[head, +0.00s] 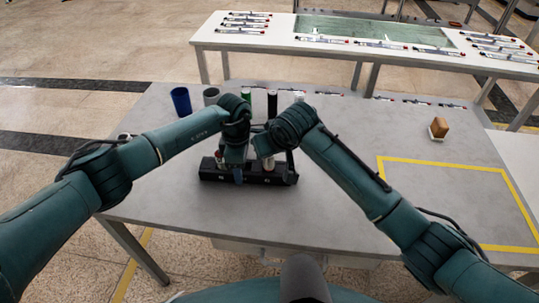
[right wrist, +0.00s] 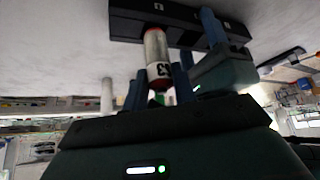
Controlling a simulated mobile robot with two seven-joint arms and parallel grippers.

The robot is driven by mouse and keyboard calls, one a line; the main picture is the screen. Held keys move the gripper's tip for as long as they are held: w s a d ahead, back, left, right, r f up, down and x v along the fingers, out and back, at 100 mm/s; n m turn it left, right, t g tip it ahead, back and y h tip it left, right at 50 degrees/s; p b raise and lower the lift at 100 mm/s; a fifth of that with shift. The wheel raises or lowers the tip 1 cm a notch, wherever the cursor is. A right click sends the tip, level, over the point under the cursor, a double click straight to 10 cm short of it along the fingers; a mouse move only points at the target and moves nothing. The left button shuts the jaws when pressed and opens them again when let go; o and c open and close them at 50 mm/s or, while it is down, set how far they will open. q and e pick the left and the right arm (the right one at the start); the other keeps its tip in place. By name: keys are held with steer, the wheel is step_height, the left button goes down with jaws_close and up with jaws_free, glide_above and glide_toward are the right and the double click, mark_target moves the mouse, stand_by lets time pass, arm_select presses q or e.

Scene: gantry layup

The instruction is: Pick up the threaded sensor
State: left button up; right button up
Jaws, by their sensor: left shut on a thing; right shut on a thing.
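A black rack (head: 248,178) stands on the grey table below both grippers. My left gripper (head: 236,170) is at its middle, with a blue finger against the front face. It appears shut on the rack; the contact is partly hidden. My right gripper (head: 269,157) is shut on a silver cylinder, which I take as the threaded sensor (right wrist: 157,50). In the right wrist view it has a printed label and a red band, and its far end meets the rack (right wrist: 175,25). I cannot tell whether it is seated or lifted, and no thread shows clearly.
A blue cup (head: 181,101), a grey cup (head: 211,96), and a black cylinder (head: 272,103) stand behind the arms. A white table (head: 400,65) with several slim parts is farther back.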

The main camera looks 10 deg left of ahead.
steer(key=s+d, duration=0.9)
steer(key=s, duration=0.5)
steer(key=shift+s+f, duration=0.2)
steer(key=shift+s, duration=0.2)
arm_select(q)
steer(key=o, duration=1.1)
step_height(320, 180, up, 12)
